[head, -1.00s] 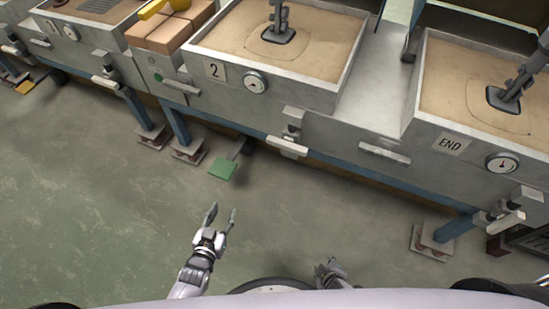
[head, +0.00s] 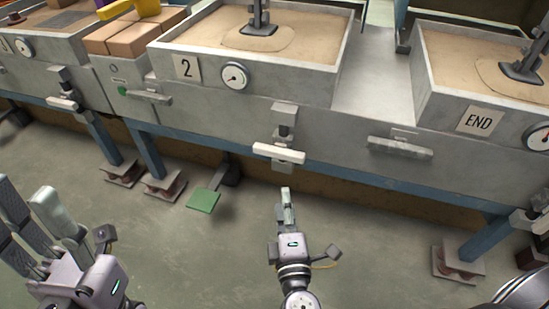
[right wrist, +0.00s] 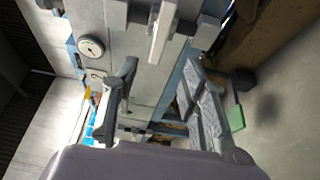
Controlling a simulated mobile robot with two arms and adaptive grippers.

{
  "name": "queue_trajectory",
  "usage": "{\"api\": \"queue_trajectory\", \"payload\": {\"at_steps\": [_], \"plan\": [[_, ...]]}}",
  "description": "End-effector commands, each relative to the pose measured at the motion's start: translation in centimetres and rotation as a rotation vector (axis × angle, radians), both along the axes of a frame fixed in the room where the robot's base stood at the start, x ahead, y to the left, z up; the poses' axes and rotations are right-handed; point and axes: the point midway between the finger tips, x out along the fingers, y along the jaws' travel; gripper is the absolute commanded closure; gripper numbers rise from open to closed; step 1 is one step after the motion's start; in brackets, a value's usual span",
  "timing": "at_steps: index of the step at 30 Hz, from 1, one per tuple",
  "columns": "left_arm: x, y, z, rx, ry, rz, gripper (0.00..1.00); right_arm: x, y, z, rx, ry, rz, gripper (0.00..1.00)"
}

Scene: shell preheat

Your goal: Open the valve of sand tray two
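Sand tray two (head: 187,67) is a grey sand-filled box with a "2" plate and a round gauge (head: 234,76). Below it is its valve, with a pale bar handle (head: 278,153) lying nearly level on a block. The handle also shows in the right wrist view (right wrist: 161,32), beyond the fingertips. My right gripper (head: 286,200) is below and in front of the handle, apart from it. Its fingers stand apart in the right wrist view (right wrist: 160,75), with nothing between them. My left gripper (head: 40,205) is open and empty at lower left.
A green pedal (head: 203,200) sits low under tray two. A grey bar handle (head: 400,148) is right of the valve. Blue legs stand below; the floor (head: 200,255) in front is clear.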

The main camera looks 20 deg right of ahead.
Motion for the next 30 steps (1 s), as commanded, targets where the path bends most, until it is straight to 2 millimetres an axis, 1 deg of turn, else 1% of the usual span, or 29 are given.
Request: {"api": "queue_trajectory", "payload": {"at_steps": [5,12,18,21,24,27,30], "plan": [[0.1,0.0,0.1,0.001,0.003,0.0,0.6,3.2,-0.7,0.2,0.003,-0.003,-0.002,0.6],[0.1,0.0,-0.1,0.002,0.005,0.0,0.6,8.4,-1.7,0.1,0.003,-0.002,-0.001,0.6],[0.1,0.0,-0.4,0.002,0.005,0.0,0.6,12.5,-2.5,0.0,0.001,0.0,0.001,0.6],[0.1,-0.1,-0.6,0.002,0.006,0.0,0.6,14.1,-2.9,0.0,0.002,0.001,0.0,0.6],[0.1,-0.1,-0.7,0.002,0.006,0.0,0.6,15.2,-3.1,-0.1,0.002,0.002,0.0,0.6],[0.2,-0.1,-0.8,0.002,0.006,0.0,0.6,15.9,-3.2,0.0,0.001,0.002,0.001,0.6],[0.2,-0.1,-0.8,0.002,0.006,0.0,0.6,16.2,-3.3,0.0,0.002,0.003,0.001,0.6]]}}
